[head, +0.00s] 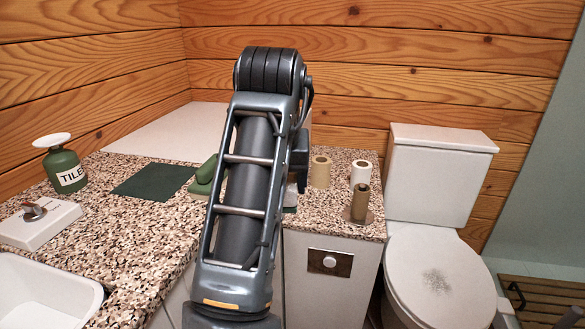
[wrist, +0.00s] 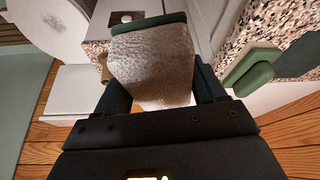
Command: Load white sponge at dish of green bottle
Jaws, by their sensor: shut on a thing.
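The white sponge (wrist: 150,65) is a pale, rough-textured block with a green layer along its far edge. In the wrist view my gripper (wrist: 162,80) is shut on it, one dark finger on each side. In the head view my arm hides the gripper and most of the sponge. Whether the sponge touches the counter I cannot tell. The green bottle (head: 65,172), labelled "TILE", stands upright at the left of the counter, well apart from my gripper. Its white dish (head: 52,140) sits on top, and no object shows on it.
The speckled counter (head: 150,223) holds a dark green mat (head: 153,181), a green object (head: 207,169) that also shows in the wrist view (wrist: 252,72), a white box with a knob (head: 40,223) and several rolls (head: 320,172). A sink (head: 50,290) and toilet (head: 440,180) flank it.

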